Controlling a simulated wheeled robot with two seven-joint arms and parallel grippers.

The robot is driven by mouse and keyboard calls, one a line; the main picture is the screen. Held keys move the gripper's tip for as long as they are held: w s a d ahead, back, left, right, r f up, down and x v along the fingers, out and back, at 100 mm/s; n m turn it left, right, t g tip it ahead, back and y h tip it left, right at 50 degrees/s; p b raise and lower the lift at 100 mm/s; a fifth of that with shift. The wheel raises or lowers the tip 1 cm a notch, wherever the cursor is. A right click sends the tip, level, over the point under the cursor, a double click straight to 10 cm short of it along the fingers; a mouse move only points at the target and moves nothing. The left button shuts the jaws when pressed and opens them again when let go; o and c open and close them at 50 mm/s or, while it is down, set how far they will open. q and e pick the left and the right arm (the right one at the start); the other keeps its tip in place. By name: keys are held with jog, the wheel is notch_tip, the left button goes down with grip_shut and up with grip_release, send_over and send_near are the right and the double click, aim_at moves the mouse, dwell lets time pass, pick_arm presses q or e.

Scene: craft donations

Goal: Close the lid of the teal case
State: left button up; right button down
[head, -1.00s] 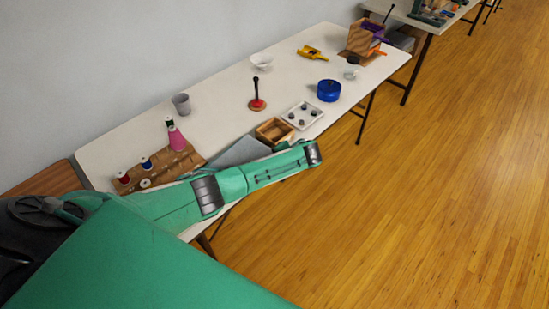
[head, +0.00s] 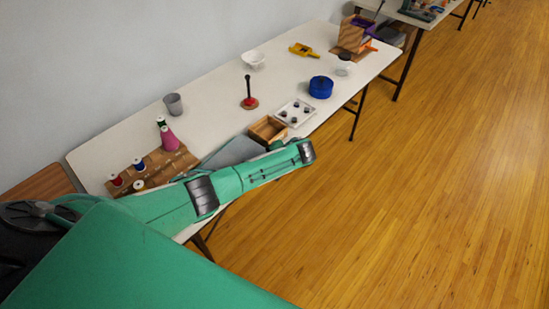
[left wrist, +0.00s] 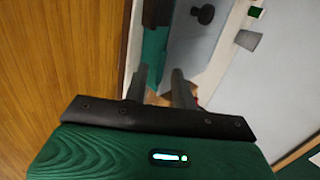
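In the head view my left arm reaches across the front edge of the table, and its gripper is hidden beyond the wrist. A grey-blue panel (head: 232,151), perhaps part of the teal case, shows partly behind that arm. In the left wrist view my left gripper (left wrist: 160,70) has its two fingers apart with nothing seen between them. A teal strip (left wrist: 154,52), possibly the case, lies just beyond the fingers beside a grey-blue surface (left wrist: 188,45). The state of the lid is not clear. My right gripper is not in view.
A wooden box (head: 267,130) and a white tray (head: 295,112) with dark pieces stand beyond my arm. A brown board (head: 182,160) holds several spools. A blue round tin (head: 321,87), a white bowl (head: 253,60) and a grey cup (head: 173,104) stand on the white table (head: 215,120).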

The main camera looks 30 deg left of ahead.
pick_arm(q)
jog(key=b+v, duration=0.2)
jog(key=v, duration=1.1)
jog(key=shift+d, duration=0.25)
jog(key=shift+r, duration=0.1)
